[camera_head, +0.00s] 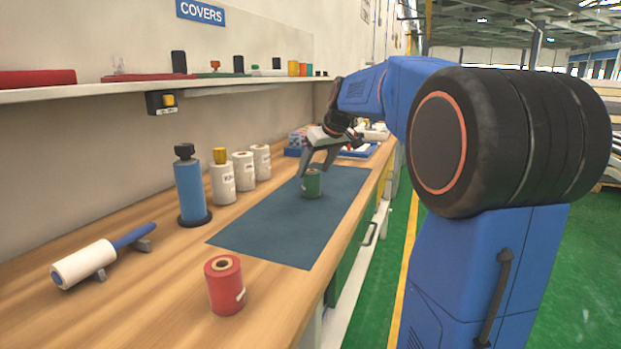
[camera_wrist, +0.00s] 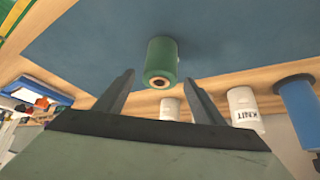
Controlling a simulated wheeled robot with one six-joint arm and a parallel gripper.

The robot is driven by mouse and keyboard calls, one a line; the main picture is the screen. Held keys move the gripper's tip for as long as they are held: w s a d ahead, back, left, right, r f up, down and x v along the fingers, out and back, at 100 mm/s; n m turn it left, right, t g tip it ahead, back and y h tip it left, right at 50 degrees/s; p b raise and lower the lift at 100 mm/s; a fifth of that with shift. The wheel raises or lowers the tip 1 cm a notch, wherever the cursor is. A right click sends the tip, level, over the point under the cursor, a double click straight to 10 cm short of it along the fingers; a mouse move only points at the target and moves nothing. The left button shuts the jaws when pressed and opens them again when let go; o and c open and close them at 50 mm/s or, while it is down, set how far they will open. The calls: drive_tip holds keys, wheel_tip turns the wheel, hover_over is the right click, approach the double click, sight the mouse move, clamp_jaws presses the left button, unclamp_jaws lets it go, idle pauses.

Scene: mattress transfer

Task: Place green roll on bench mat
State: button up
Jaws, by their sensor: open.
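The green roll (camera_head: 313,184) stands upright on the dark blue bench mat (camera_head: 285,222), toward its far part. The roll also shows in the wrist view (camera_wrist: 163,62), with its end hole facing the camera and the mat (camera_wrist: 90,40) behind it. My gripper (camera_head: 317,174) is open and just above and beside the roll. In the wrist view my gripper's two fingers (camera_wrist: 160,90) are spread, one to each side of the roll's end, with gaps on both sides. I see no finger touching the roll.
A red roll (camera_head: 225,285) stands on bare wood at the mat's near end. A white roller with a blue handle (camera_head: 85,264) lies at left. A blue cylinder (camera_head: 188,190) and several white rolls (camera_head: 243,171) stand along the wall side. A shelf (camera_head: 130,88) runs above.

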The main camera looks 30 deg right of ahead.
drive_tip(key=shift+v, duration=2.55)
